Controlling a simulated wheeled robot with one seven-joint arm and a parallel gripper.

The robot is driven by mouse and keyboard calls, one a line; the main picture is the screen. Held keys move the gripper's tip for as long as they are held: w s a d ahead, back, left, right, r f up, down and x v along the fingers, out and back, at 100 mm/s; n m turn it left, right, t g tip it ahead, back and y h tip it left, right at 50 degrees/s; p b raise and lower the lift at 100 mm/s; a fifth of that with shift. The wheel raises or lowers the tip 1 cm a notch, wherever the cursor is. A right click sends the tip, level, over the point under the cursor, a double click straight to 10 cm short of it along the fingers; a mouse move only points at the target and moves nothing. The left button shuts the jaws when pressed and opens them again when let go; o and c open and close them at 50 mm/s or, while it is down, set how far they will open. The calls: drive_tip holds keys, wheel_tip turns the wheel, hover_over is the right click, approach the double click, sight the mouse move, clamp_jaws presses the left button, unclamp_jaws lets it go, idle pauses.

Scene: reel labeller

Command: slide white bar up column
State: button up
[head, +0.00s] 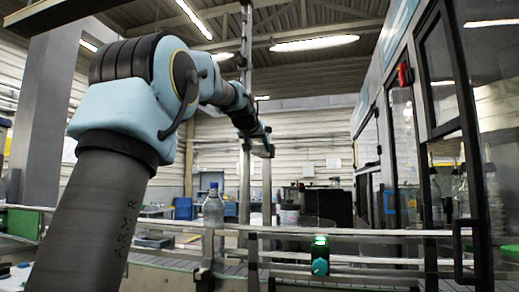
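A tall grey metal column (245,185) stands upright near the middle of the head view, behind the conveyor rails. My arm reaches from the left edge towards it. My gripper (267,146) is small at the far end of the arm, in front of or beside the column; the depth between them is hard to tell. The fingers are too small and dark to show whether they are open or hold anything. I cannot make out a white bar for certain; my arm and gripper cover part of the column.
A conveyor with metal side rails (345,233) crosses the view below. A clear bottle (213,207) stands on it left of the column. A green-lit sensor with a teal knob (320,256) sits at the front rail. A glass-doored machine (440,150) fills the right side.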

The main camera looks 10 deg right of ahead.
drive_tip(key=o, duration=0.4)
drive_tip(key=shift+s, duration=0.1)
drive_tip(key=b+v, duration=0.3)
drive_tip(key=v, duration=0.7)
drive_tip(key=shift+s+a+r+b, duration=0.1)
drive_tip(key=shift+s+a+b, duration=0.05)
drive_tip(key=shift+s+b, duration=0.15)
